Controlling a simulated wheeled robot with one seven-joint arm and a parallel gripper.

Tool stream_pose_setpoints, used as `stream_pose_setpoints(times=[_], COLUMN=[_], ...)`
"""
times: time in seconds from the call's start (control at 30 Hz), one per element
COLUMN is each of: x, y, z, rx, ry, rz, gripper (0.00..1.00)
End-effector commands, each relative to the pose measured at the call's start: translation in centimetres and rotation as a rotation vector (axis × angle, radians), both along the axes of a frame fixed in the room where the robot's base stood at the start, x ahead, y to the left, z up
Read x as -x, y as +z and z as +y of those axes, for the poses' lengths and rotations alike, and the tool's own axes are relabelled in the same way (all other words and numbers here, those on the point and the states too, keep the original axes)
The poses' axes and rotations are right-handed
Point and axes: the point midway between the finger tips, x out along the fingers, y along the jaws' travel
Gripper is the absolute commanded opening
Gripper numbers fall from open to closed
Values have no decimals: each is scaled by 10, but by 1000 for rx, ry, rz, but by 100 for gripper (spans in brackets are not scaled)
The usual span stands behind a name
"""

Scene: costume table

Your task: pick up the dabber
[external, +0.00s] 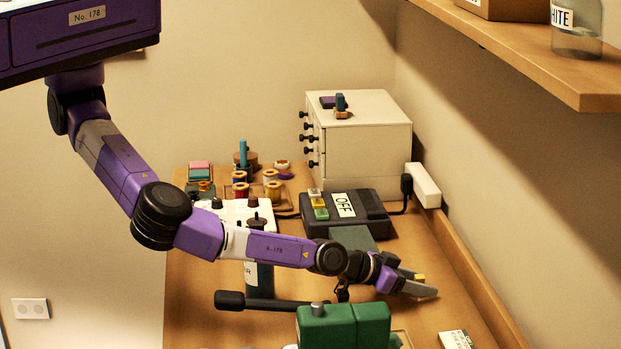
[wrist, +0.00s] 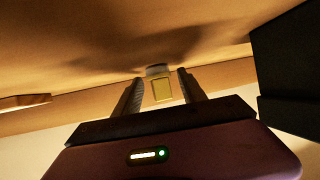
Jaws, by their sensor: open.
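My gripper (external: 420,283) is low over the right part of the table (external: 440,310), with its fingers pointing right. In the wrist view my gripper (wrist: 156,82) is open, its two dark fingers apart. Between the fingertips is a small yellow block with a grey end (wrist: 162,88), which looks like the dabber; gaps show on both sides of it. In the external view only a bit of yellow (external: 420,277) shows at the fingers, and the rest is hidden behind them. I cannot tell whether either finger touches it.
A green machine (external: 345,325) stands in front, near my wrist. A black box marked OFF (external: 372,208) and a white drawer cabinet (external: 370,150) are behind. A raised wooden edge (external: 465,268) runs along the right. A labelled card (external: 457,340) lies at front right.

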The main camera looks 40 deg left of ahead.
Motion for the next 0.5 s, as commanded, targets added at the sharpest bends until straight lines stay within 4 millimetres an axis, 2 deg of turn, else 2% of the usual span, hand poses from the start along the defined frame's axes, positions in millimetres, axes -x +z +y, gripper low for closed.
stream_pose_setpoints(times=[0.03, 0.2, 0.27, 0.5], x=[0, 0, 0, 0], y=[0, 0, 0, 0], z=[0, 0, 0, 0], rx=[0, 0, 0, 0], ry=[0, 0, 0, 0], rz=[0, 0, 0, 0], gripper=[43, 9, 0, 0])
